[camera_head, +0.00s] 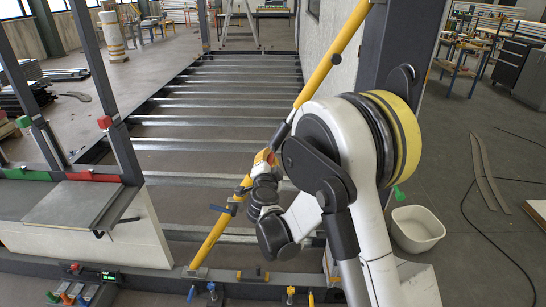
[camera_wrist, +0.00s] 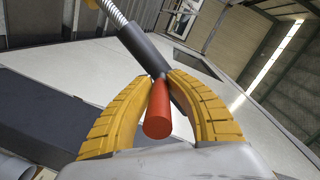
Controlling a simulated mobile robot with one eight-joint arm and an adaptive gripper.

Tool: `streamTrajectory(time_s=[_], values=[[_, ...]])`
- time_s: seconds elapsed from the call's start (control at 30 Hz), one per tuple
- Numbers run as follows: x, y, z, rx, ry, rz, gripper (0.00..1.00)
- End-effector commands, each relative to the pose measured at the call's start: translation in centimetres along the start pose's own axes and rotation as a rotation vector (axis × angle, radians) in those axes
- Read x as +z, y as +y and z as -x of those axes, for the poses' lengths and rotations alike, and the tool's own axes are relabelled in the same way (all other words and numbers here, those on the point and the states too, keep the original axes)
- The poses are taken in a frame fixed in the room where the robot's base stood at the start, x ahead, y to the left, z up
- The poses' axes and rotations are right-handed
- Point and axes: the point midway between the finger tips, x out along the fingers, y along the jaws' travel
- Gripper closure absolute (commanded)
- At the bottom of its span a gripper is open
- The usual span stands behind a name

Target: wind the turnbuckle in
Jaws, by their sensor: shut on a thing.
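A yellow diagonal brace (camera_head: 330,62) runs from the upper right down to the floor frame in the head view. The turnbuckle's dark sleeve (camera_head: 280,136) sits in its middle. In the wrist view the turnbuckle shows as a dark grey sleeve (camera_wrist: 146,50) with a bright threaded rod (camera_wrist: 116,13) at its upper end. A red handle (camera_wrist: 158,112) sticks out from the sleeve toward the wrist camera. My gripper (camera_wrist: 166,80) has its two yellow ribbed fingers closed around this handle, tips at the sleeve. In the head view my gripper (camera_head: 266,160) is small and partly hidden by my wrist.
The floor frame with steel crossbars (camera_head: 230,88) lies behind the brace. A white tub (camera_head: 415,228) stands on the floor at right. Dark posts stand on both sides.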

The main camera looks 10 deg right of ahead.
Motion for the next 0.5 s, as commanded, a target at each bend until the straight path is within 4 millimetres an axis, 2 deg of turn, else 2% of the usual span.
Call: streamTrajectory(time_s=[0.03,0.5], values=[[0.3,-1.0,0.0,0.032,0.013,-0.001,1.00],[1.6,-3.9,-1.2,0.422,0.220,-0.041,1.00]])
